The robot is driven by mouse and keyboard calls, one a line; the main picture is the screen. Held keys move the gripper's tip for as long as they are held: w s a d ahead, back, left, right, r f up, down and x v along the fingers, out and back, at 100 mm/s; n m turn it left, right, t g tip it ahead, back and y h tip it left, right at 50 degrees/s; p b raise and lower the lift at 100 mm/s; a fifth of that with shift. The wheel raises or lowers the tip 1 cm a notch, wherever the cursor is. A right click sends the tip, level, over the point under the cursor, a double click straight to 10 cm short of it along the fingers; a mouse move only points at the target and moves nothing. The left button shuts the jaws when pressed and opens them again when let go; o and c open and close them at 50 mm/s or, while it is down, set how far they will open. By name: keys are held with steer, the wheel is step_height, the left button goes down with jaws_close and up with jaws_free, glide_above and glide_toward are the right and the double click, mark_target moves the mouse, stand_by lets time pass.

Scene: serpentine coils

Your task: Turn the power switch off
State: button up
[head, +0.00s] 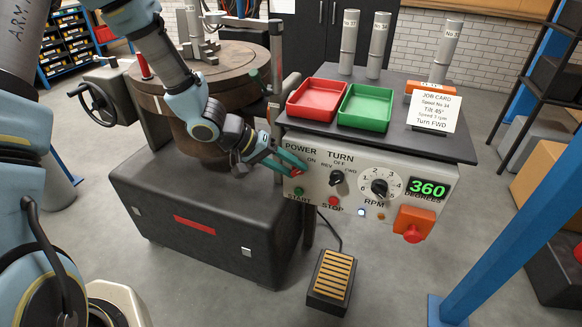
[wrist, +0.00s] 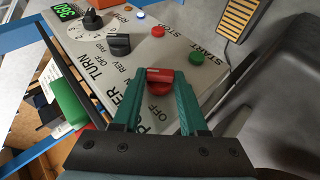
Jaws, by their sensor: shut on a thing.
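The power switch (wrist: 159,84) is a red handle on the grey control panel (head: 370,165), at the panel's left end under the POWER label. In the wrist view it sits between the two green fingers of my gripper (wrist: 158,76), which is shut on it near the fingertips. The printed word OFF shows between the fingers. In the head view my gripper (head: 292,167) reaches the panel from the left and its fingers cover most of the switch. The word ON shows just right of them. I cannot tell which position the switch points to.
Close by are the black TURN knob (head: 336,178), green START button (head: 299,191) and red STOP button (head: 333,202). An RPM dial (head: 379,187) and a display reading 360 (head: 428,189) lie further right. A foot pedal (head: 331,281) stands on the floor below.

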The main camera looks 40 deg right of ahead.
jaws_close()
steer(key=shift+f+b, duration=0.15)
steer(key=shift+b, duration=0.25)
steer(key=n+g+h+b, duration=0.1)
steer(key=g+h+b, duration=0.1)
steer(key=b, duration=0.3)
steer(key=f+n+g+h+b, duration=0.1)
steer(key=n+g+h+b, duration=0.1)
steer(key=g+h+b, duration=0.1)
steer(key=f+n+g+h+b, duration=0.1)
steer(key=g+h+b, duration=0.1)
steer(key=h+b, duration=0.2)
steer(key=shift+w+a+f+n+g+h+b, duration=0.1)
steer(key=shift+w+a+n+g+h+b, duration=0.2)
steer(key=shift+b, duration=1.45)
steer(key=shift+s+d+f+n+h+b, duration=0.1)
steer(key=shift+s+d+n+h+b, duration=0.1)
steer(key=shift+n+h, duration=0.85)
steer(key=shift+s+d+f+n+h+b, duration=0.15)
steer(key=shift+n+h, duration=0.6)
steer(key=shift+h, duration=0.6)
steer(key=shift+a, duration=0.1)
steer(key=o, duration=0.9)
jaws_free()
steer(key=shift+r, duration=0.1)
